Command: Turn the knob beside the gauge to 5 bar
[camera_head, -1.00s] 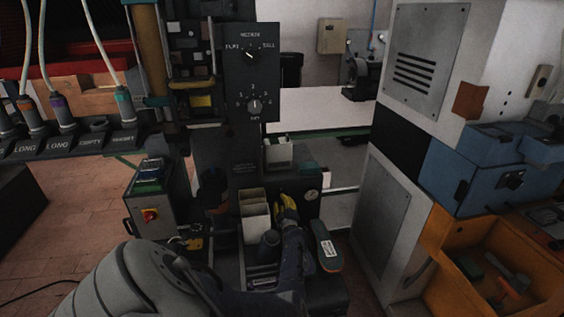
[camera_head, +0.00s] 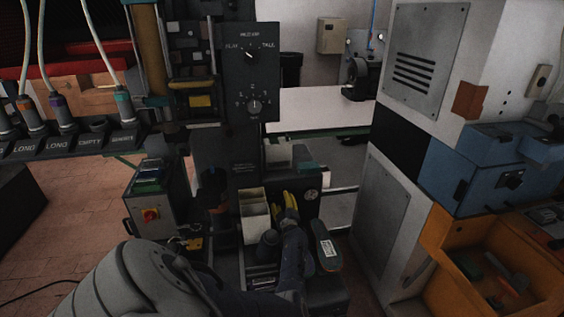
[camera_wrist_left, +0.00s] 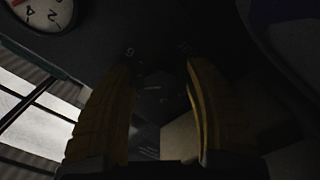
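The gauge (camera_wrist_left: 42,12) has a white dial and a red needle; it is cut off at the top left of the left wrist view. In the head view it is a small round dial (camera_head: 311,194) on the dark press front. My left gripper (camera_head: 290,199) has yellow fingers and is at this front, just left of the gauge. In the left wrist view its fingers (camera_wrist_left: 155,85) stand apart on either side of a dim, dark knob (camera_wrist_left: 155,88) with printed numbers near it. Contact with the knob cannot be made out. My right gripper is not in view.
The upper panel (camera_head: 252,70) has two other knobs. A grey cabinet (camera_head: 385,220) stands right.

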